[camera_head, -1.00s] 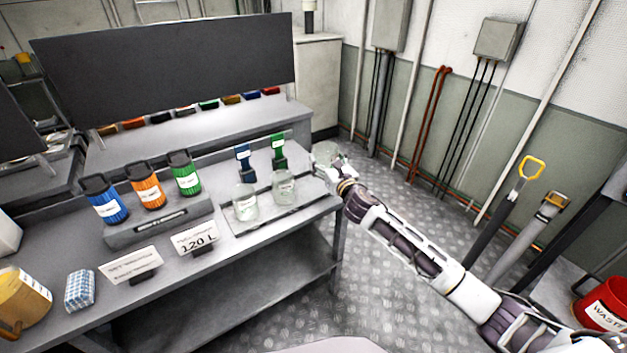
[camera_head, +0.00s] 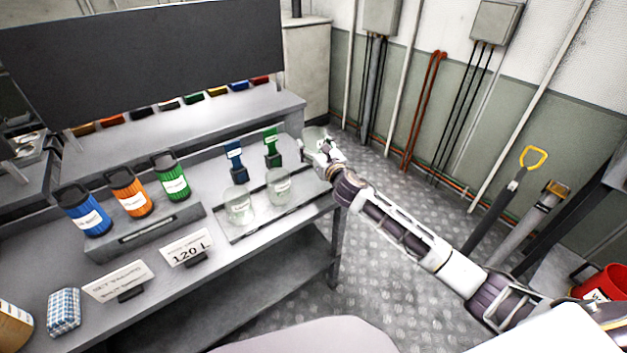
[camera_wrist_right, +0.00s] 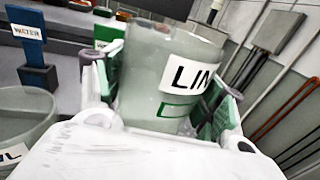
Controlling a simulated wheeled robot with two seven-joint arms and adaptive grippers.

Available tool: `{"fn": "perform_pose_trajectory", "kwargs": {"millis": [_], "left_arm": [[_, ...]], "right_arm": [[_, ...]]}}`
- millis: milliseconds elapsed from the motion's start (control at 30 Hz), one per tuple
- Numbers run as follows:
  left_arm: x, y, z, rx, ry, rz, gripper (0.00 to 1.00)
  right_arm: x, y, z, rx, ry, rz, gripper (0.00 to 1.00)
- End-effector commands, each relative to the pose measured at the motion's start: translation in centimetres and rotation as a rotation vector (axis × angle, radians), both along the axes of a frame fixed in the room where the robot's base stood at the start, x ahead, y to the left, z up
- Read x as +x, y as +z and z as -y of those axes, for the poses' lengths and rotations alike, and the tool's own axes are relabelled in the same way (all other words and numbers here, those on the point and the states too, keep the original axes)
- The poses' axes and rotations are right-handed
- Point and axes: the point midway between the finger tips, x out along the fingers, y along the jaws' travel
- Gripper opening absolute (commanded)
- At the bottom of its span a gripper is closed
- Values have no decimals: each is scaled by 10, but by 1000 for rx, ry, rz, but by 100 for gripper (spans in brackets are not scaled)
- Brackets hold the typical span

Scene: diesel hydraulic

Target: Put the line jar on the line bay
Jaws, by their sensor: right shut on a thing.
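The line jar (camera_wrist_right: 165,65) is a clear glass jar with a white label reading "LIN" and a green mark, its end cut off by view. My right gripper (camera_wrist_right: 160,105) is shut on it, fingers on both sides. In the head view the gripper (camera_head: 322,150) and jar (camera_head: 316,133) are at the right end of the bench, above its edge. The wrist view shows the blue sign (camera_wrist_right: 28,31) reads "WATER"; the green sign (camera_wrist_right: 108,36) is partly hidden and unreadable. My left gripper is out of view.
Two clear jars (camera_head: 239,205) (camera_head: 279,187) stand on the tray. Blue, orange and green canisters (camera_head: 133,195) stand on a rack at left. A "120 L" card (camera_head: 187,248) stands in front. A dark panel (camera_head: 150,60) rises behind. The tray's right end looks clear.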

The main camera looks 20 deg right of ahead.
Motion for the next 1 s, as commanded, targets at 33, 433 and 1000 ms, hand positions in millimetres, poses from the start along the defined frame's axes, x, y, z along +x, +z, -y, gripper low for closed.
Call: {"fn": "perform_pose_trajectory", "kwargs": {"millis": [33,433,1000], "left_arm": [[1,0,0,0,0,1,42],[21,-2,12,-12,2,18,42],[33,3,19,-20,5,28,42]], "right_arm": [[0,-1,0,1,0,0,41],[0,-45,0,3,-1,-2,41],[0,-62,0,0,0,1,41]]}}
